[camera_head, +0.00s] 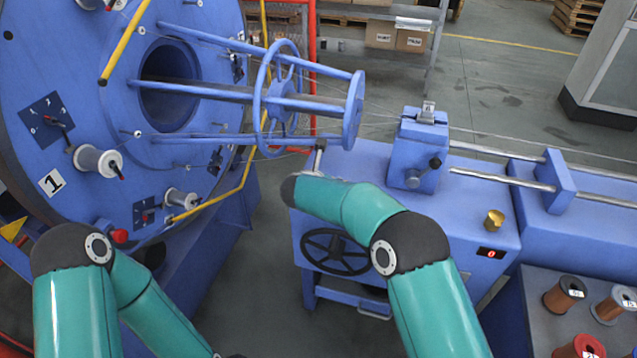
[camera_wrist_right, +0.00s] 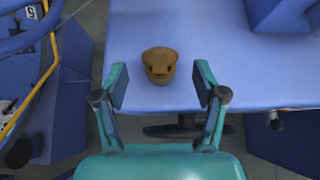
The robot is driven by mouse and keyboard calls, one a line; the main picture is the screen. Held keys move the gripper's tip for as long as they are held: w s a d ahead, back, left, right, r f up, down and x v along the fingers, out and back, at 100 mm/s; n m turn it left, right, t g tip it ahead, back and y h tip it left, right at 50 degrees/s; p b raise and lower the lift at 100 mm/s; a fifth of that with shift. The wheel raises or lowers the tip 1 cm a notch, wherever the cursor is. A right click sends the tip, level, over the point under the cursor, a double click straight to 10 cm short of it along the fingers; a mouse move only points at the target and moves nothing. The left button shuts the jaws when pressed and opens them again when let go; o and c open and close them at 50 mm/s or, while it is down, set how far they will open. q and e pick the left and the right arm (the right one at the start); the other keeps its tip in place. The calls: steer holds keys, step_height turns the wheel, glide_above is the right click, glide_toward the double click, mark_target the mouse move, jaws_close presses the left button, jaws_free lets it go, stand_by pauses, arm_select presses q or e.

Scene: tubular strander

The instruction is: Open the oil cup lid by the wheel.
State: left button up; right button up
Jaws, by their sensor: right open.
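A brass-brown oil cup (camera_wrist_right: 160,62) stands on the blue table top near its front edge, by the black handwheel (camera_head: 337,252). Its top looks covered by a rounded lid. In the right wrist view my right gripper (camera_wrist_right: 161,78) is open, one finger to each side of the cup and apart from it. Nothing is between the pads but the cup beyond. The wheel's dark rim shows below the edge in this view (camera_wrist_right: 165,131). My left gripper is outside the views.
A blue block with a knob (camera_head: 418,150) stands behind. The large blue disc (camera_head: 60,130) and spoked frame (camera_head: 285,100) are left. Spools (camera_head: 565,293) sit lower right.

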steer(key=v, duration=1)
steer(key=shift+f, duration=0.15)
steer(key=shift+d, duration=0.1)
steer(key=shift+c, duration=0.4)
